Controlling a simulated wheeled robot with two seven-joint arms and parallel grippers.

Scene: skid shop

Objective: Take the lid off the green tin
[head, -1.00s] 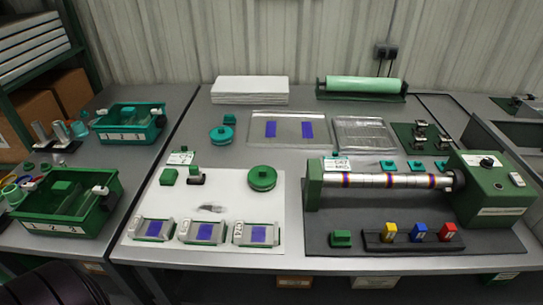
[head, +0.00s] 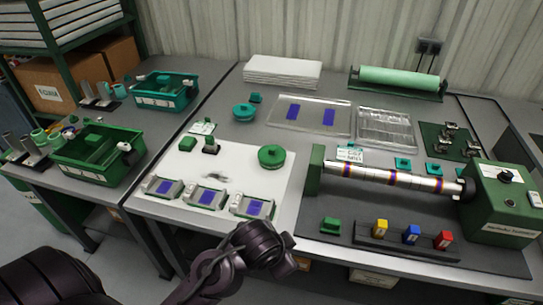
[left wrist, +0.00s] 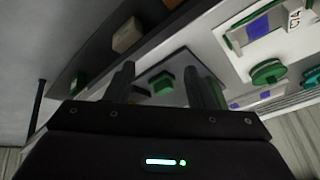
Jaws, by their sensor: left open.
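The green tin (head: 271,156), round with a knobbed lid on top, stands on the white sheet near its right edge. It also shows in the left wrist view (left wrist: 269,72), to the right of my fingers. My left gripper (left wrist: 157,82) is open, its two fingers apart with nothing held; a green block (left wrist: 162,83) shows beyond them in the background. In the head view my left arm reaches in at the bottom, in front of the bench and short of the tin; its fingertips cannot be made out there. My right gripper is not in view.
A teal round tin (head: 244,112) stands behind the white sheet (head: 240,160). Several grey-green frames with blue squares (head: 207,196) line its front edge. A roller machine (head: 395,178) stands to the right. Green bins (head: 98,153) are on the left bench.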

